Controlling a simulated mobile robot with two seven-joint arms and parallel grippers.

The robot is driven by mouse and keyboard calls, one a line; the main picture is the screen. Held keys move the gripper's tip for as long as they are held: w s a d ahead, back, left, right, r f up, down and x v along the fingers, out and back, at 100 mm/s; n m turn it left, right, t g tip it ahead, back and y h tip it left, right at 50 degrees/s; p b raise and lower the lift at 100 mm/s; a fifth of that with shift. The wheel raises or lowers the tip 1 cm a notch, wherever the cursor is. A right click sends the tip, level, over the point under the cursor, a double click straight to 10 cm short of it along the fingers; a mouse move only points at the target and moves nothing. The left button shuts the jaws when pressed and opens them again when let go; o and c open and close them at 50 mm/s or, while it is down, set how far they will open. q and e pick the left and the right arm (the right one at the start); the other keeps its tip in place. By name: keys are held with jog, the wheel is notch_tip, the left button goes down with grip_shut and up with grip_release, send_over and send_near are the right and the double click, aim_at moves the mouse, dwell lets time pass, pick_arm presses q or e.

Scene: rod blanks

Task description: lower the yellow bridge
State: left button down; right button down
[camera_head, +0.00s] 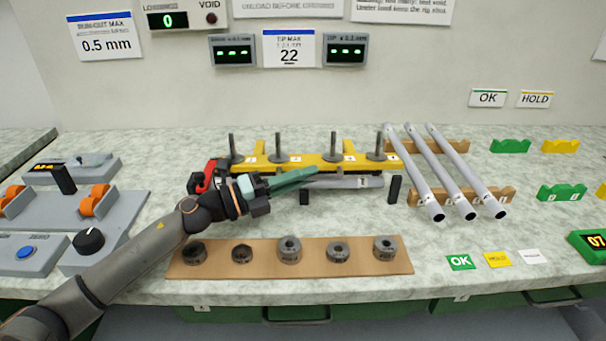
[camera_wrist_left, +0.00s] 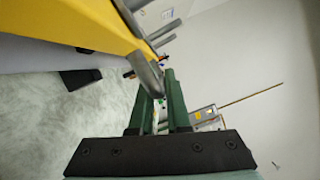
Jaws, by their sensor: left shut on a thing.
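The yellow bridge (camera_head: 310,161) spans the middle of the bench and carries several upright grey pegs on round bases. My left gripper (camera_head: 315,171) reaches in front of it from the left, its green fingers pointing right. In the left wrist view the fingers (camera_wrist_left: 160,95) close around a grey round bar (camera_wrist_left: 148,78) at the edge of the yellow bridge (camera_wrist_left: 85,22). The exact contact is partly hidden by the fingers. A grey bar (camera_head: 362,182) lies under the bridge, and black posts (camera_head: 394,189) stand near its front. My right gripper is not in view.
A brown board (camera_head: 215,270) with several dark rings lies in front. Grey tubes (camera_head: 445,175) rest on wooden racks at right, near green and yellow holders (camera_head: 562,192). A red part (camera_head: 203,178) sits at the bridge's left end. Control boxes (camera_head: 90,240) stand at left.

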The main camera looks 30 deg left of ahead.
pick_arm(q)
jog(key=c, duration=1.2)
grip_release()
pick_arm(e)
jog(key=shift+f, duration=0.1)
pick_arm(q)
jog(key=shift+o, duration=0.2)
